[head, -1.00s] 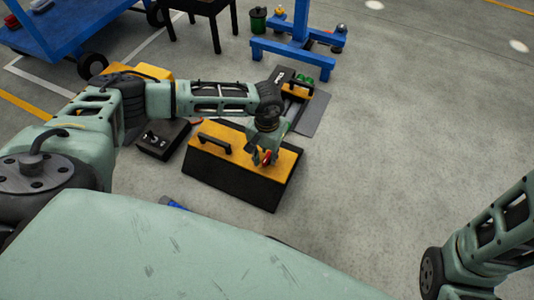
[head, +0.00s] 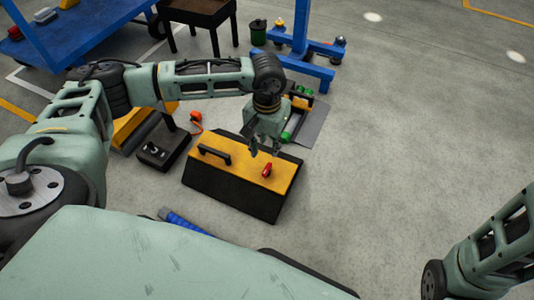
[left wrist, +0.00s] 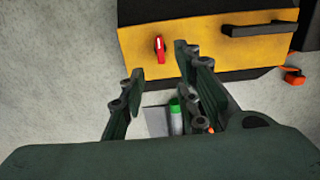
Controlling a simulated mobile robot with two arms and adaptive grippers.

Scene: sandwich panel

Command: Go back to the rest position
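My left gripper (head: 264,148) hangs above the back edge of a black and yellow case. In the left wrist view its two dark fingers (left wrist: 160,65) are spread apart with nothing between them. The case (head: 243,170) stands on the floor, with a black handle and a small red item (head: 267,170) on its yellow top. The red item also shows in the left wrist view (left wrist: 159,48), just beyond the fingertips and apart from them. My right arm shows only in part at the right edge of the head view; its gripper is out of frame.
A dark box (head: 163,148) and an orange item (head: 195,120) lie left of the case. Behind are a grey mat (head: 313,125) with green items, a blue stand (head: 300,45), a black table (head: 197,12) and a blue cart (head: 85,30). The floor at right is clear.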

